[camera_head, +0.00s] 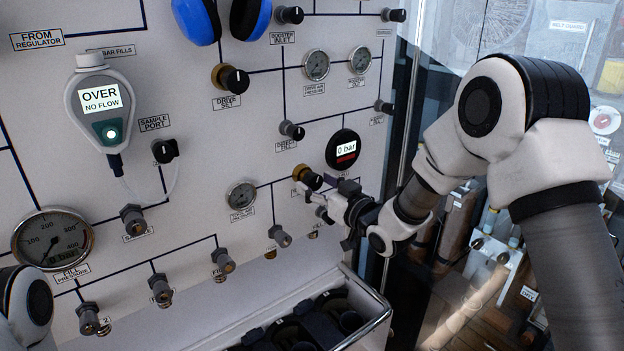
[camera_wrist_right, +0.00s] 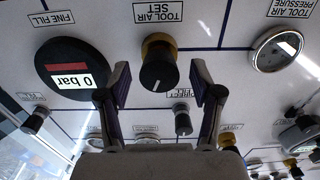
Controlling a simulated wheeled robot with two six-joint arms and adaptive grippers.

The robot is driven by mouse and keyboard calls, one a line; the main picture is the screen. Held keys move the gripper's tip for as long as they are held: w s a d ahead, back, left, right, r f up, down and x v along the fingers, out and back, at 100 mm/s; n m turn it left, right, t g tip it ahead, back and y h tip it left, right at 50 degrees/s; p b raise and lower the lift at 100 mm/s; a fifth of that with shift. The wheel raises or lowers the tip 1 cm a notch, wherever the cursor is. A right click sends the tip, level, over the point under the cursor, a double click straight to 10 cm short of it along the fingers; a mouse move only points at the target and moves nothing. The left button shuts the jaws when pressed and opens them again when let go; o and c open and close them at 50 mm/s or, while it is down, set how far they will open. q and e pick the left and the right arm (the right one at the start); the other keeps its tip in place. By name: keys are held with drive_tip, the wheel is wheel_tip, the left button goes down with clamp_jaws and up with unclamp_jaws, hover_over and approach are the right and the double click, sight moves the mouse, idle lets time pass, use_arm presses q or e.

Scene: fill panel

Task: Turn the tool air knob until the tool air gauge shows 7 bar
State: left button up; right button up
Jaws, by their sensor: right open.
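The tool air knob, black with a brass collar, sits on the white panel. It shows in the head view (camera_head: 312,180) and, under an upside-down "TOOL AIR SET" label, in the right wrist view (camera_wrist_right: 157,66). My right gripper (camera_head: 335,195) is open, its two fingers (camera_wrist_right: 161,82) on either side of the knob with visible gaps. The tool air gauge, a small round dial, is left of the knob in the head view (camera_head: 241,195) and at upper right in the wrist view (camera_wrist_right: 277,50). Its reading is too small to tell. My left gripper is out of view.
A round fill display (camera_head: 344,149) reading 0 bar is just above the right gripper. Several valve knobs, such as the drive set knob (camera_head: 233,79), project from the panel. An open bin (camera_head: 373,325) sits below; a large fill pressure gauge (camera_head: 52,239) is at left.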

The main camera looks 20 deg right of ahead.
drive_tip(key=shift+x, duration=1)
drive_tip(key=shift+s+d, duration=0.1)
drive_tip(key=shift+s, duration=0.1)
drive_tip(key=c, duration=1.2)
drive_tip(key=shift+o, duration=0.2)
drive_tip(key=shift+m, duration=0.3)
drive_tip(key=m, duration=1.1)
drive_tip(key=shift+r, duration=0.1)
drive_tip(key=shift+m+p, duration=0.35)
drive_tip(key=shift+m, duration=1.85)
